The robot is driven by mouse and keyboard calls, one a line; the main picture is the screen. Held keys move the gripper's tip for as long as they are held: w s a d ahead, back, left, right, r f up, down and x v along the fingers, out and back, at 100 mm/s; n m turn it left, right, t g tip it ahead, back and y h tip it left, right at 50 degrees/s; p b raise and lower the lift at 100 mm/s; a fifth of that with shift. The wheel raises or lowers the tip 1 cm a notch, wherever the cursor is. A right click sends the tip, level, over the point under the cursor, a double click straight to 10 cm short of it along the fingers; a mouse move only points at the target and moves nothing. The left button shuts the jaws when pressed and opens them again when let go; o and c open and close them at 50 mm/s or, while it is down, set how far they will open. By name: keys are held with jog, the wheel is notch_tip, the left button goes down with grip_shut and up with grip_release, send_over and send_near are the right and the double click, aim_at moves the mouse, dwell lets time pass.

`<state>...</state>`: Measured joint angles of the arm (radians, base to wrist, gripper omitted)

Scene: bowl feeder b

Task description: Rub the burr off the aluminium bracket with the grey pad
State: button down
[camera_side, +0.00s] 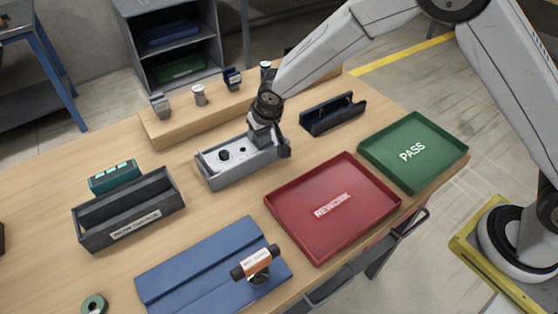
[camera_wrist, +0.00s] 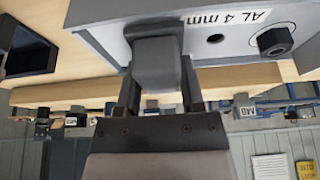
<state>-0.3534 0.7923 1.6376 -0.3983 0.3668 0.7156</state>
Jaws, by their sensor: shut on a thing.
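The aluminium bracket (camera_side: 236,154) appears as a pale plate in a grey, box-like holder (camera_side: 243,174) in the middle of the bench. In the wrist view, upside down, the plate (camera_wrist: 230,22) shows an "AL 4 mm" label, a round hole and a dark bolt. My gripper (camera_wrist: 160,92) is shut on a grey block, which looks like the grey pad (camera_wrist: 157,62). The block is at the edge of the holder and overlaps it in the wrist view; I cannot tell whether it touches the bracket. In the side view my gripper (camera_side: 272,140) is at the holder's right end. I cannot make out the burr.
A red REWORK tray (camera_side: 284,205) and green PASS tray (camera_side: 443,130) lie to the right. A dark rack (camera_side: 333,114) stands behind. An open dark box (camera_side: 130,238) and blue mat (camera_side: 190,290) are left and front. A wooden ledge (camera_side: 180,135) holds small parts. Bare bench lies between.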

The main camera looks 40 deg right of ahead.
jog(key=shift+a, duration=0.75)
jog(key=shift+d, duration=1.4)
jog(key=shift+a, duration=1.5)
jog(key=shift+d, duration=1.55)
jog(key=shift+r, duration=4.15)
jog(key=shift+a, duration=0.1)
notch_tip(320, 180, up, 6)
